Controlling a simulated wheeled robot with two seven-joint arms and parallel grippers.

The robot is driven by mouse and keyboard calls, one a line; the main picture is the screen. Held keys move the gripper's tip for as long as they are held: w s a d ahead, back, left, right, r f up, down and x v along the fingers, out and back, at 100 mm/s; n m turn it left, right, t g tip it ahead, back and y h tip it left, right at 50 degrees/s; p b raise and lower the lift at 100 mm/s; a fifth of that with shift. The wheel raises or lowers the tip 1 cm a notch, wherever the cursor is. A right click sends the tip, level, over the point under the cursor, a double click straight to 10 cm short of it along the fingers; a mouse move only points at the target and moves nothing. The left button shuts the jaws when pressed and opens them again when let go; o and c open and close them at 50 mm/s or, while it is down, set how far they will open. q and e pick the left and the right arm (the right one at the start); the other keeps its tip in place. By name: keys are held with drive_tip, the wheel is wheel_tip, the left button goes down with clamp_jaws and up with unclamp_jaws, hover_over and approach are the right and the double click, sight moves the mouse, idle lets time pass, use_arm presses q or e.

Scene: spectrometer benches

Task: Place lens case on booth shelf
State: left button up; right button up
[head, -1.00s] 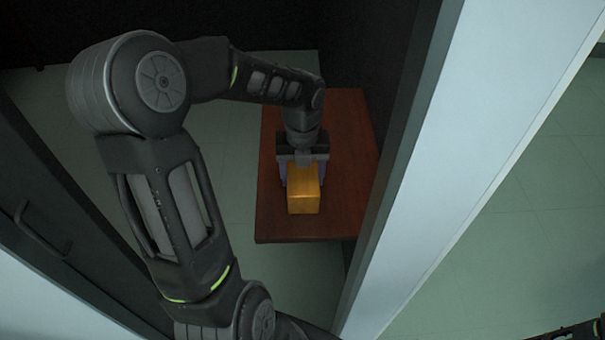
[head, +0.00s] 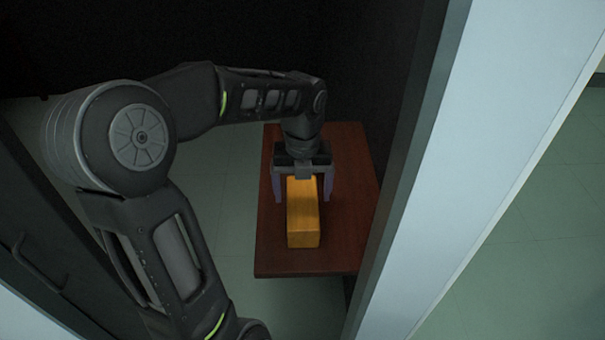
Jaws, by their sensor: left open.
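The lens case, an orange-yellow box (head: 303,222), lies on the brown booth shelf (head: 347,215), its long side running toward me. My left gripper (head: 303,195) is open over the far part of the case. Its two fingers stand apart on either side, with a gap to the case visible. The far end of the case is hidden under the gripper. My right gripper is not in view.
A pale wall edge (head: 480,130) stands just right of the shelf. A dark door with a handle (head: 40,262) is at the left. The booth's back is dark. Bare shelf shows left and right of the case.

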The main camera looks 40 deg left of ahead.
sight(303, 201)
use_arm(q)
wheel_tip(303, 201, up, 6)
drive_tip(key=shift+f, duration=0.1)
idle(0.8)
